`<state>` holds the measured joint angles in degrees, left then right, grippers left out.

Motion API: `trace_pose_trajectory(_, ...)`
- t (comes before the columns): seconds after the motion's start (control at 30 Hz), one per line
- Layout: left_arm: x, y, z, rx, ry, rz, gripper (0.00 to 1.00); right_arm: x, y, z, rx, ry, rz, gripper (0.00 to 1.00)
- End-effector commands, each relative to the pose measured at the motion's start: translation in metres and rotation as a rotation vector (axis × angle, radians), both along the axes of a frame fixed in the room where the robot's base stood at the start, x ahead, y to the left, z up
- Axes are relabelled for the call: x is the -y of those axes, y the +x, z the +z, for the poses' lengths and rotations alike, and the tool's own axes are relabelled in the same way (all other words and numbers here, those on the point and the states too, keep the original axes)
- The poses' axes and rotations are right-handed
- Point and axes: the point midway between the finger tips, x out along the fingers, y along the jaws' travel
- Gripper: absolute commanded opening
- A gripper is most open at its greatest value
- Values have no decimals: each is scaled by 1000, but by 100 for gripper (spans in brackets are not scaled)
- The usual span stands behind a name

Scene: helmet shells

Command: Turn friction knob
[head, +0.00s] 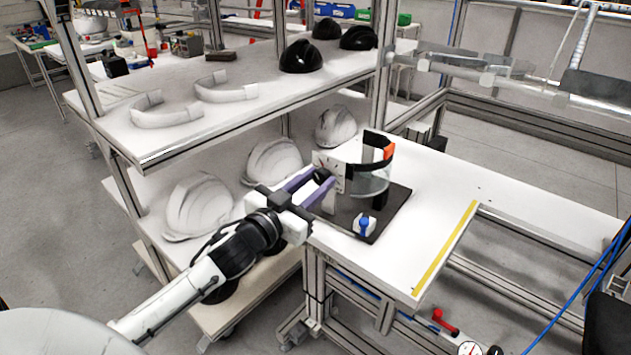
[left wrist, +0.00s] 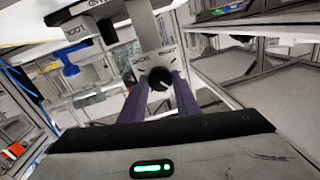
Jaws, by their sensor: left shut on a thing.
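The black friction knob (left wrist: 159,80) sits on a pale labelled panel (head: 330,168) of the fixture, and a light pointer mark shows on its face in the left wrist view. In the head view the knob (head: 322,176) is small and partly hidden by the fingers. My left gripper (head: 316,183) reaches in from the left. Its two purple fingers are shut on the knob, one on each side. A black headband with an orange piece (head: 388,152) and a clear curved part stands on the fixture behind the panel. My right gripper is not seen.
The fixture stands on a dark base plate (head: 398,222) on a white table. A blue-topped white block (head: 364,226) sits at its front. White helmet shells (head: 197,207) fill the shelf to the left. The table is clear toward the yellow strip (head: 444,248).

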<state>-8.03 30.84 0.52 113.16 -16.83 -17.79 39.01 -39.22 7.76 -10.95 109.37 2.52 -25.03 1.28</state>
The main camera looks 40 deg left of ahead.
Motion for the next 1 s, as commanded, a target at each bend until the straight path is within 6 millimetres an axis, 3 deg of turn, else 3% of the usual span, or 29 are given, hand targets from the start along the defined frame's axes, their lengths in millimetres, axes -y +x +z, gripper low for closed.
trace_pose_trajectory(0.7,1,0,1,2,507,-1,7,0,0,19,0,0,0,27)
trace_pose_trajectory(1.0,1,0,0,3,626,0,7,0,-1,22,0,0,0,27)
